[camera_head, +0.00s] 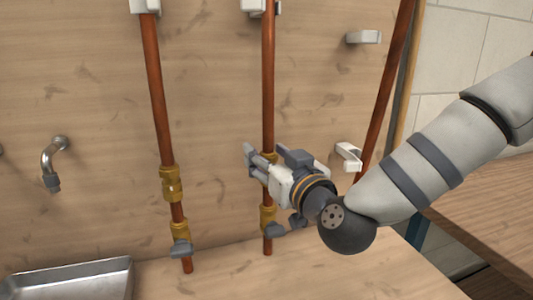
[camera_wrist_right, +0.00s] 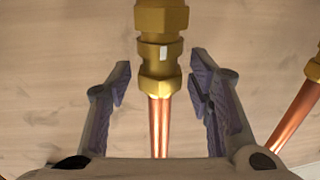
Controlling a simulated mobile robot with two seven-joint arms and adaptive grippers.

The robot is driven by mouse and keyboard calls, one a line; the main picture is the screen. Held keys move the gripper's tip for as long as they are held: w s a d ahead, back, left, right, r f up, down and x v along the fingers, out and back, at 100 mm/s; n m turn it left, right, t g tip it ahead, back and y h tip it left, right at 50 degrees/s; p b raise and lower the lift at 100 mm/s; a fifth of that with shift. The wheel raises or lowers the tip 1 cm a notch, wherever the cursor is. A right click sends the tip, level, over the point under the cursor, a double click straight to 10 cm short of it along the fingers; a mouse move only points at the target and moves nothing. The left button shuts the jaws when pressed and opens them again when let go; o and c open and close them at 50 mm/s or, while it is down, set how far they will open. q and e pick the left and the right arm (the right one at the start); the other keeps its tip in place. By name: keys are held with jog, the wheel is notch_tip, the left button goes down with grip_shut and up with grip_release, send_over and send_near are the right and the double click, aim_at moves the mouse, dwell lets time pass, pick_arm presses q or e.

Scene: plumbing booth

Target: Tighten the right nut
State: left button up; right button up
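The right copper pipe (camera_head: 268,85) runs down the wooden wall. Its brass nut fitting (camera_head: 268,157) is mostly hidden behind my right gripper (camera_head: 252,160) in the head view. In the right wrist view the brass fitting (camera_wrist_right: 158,85), with a small white mark, is at the top middle, and copper pipe continues below it. My right gripper (camera_wrist_right: 160,92) is open, with one finger on each side of the fitting's lower end and pipe. A gap shows between each finger and the brass. My left gripper is not in view.
A left copper pipe (camera_head: 157,95) carries a brass fitting (camera_head: 171,184) and a grey-handled valve (camera_head: 180,248). A tap (camera_head: 52,165) and metal tray (camera_head: 70,280) are at left. A wooden table (camera_head: 490,210) stands at right.

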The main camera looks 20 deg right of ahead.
aim_at(270, 104)
grip_shut()
jog(key=shift+m+h, duration=0.8)
jog(key=shift+h, duration=0.4)
jog(key=shift+o, duration=1.1)
grip_release()
jog(key=shift+w, duration=0.1)
notch_tip(270, 104, up, 10)
